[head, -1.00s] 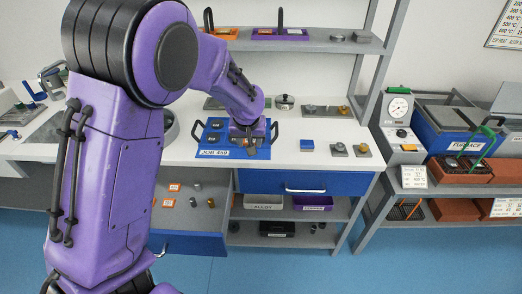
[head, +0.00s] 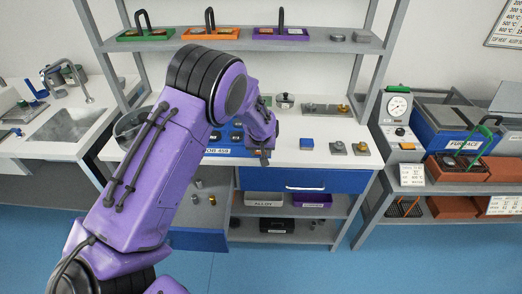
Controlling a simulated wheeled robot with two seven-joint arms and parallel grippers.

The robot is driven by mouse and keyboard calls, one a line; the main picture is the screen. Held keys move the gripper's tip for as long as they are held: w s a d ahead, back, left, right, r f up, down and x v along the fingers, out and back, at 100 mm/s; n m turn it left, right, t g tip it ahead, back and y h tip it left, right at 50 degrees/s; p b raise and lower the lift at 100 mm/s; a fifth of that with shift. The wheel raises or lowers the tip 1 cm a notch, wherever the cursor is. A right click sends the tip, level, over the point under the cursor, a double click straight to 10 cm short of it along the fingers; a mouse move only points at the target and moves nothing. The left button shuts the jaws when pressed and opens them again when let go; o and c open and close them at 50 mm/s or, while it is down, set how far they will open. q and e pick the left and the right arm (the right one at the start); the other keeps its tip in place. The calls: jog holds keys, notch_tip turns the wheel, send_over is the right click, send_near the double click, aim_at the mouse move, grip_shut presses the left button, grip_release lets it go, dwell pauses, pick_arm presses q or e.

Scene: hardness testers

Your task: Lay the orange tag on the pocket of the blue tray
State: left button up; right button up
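The blue tray (head: 232,152) with a JOB 459 label lies on the white bench, with dark pieces in its pockets. My purple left arm covers much of it. My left gripper (head: 264,158) points down at the tray's right end; its fingers are small and dark, and I cannot tell whether they are open or hold anything. I cannot make out an orange tag in this view; the pockets behind the arm are hidden. My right gripper is not in view.
A blue block (head: 306,144) and small grey stands (head: 338,149) sit right of the tray. A lidded pot (head: 285,101) is behind. A shelf above holds green, orange (head: 210,34) and purple trays. An open drawer (head: 200,238) is below, partly behind my arm.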

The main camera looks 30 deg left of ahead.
pick_arm(q)
jog(key=shift+s+f, duration=0.1)
jog(key=shift+f, duration=0.15)
